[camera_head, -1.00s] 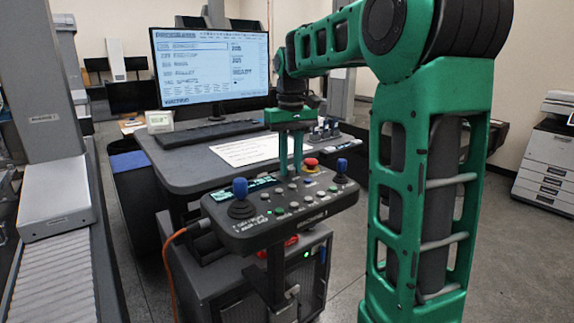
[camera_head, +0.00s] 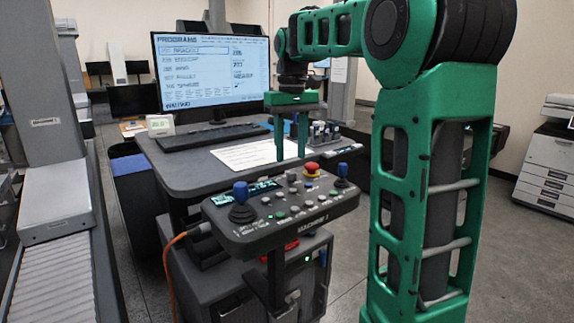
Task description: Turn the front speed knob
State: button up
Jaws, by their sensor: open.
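The dark control panel (camera_head: 268,238) stands in front of the desk. Its top carries several small knobs and buttons. A dark round knob (camera_head: 292,177) sits near the panel's back edge, left of the red mushroom button (camera_head: 312,168). The parts are too small to tell which is the front speed knob or how any knob is turned. My gripper (camera_head: 291,158) points down with its two green fingers spread apart and nothing between them. Its tips appear above the back edge of the panel, apart from the knobs.
Two blue-topped joysticks, left (camera_head: 241,205) and right (camera_head: 342,178), stand up from the panel's ends. Behind are the desk (camera_head: 185,172), a monitor (camera_head: 210,70), a keyboard (camera_head: 213,136) and a paper sheet (camera_head: 246,154). An orange cable (camera_head: 172,265) hangs at the left.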

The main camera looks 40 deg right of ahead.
aim_at(291, 171)
jog(key=shift+r, duration=2.8)
jog(key=shift+a, duration=0.1)
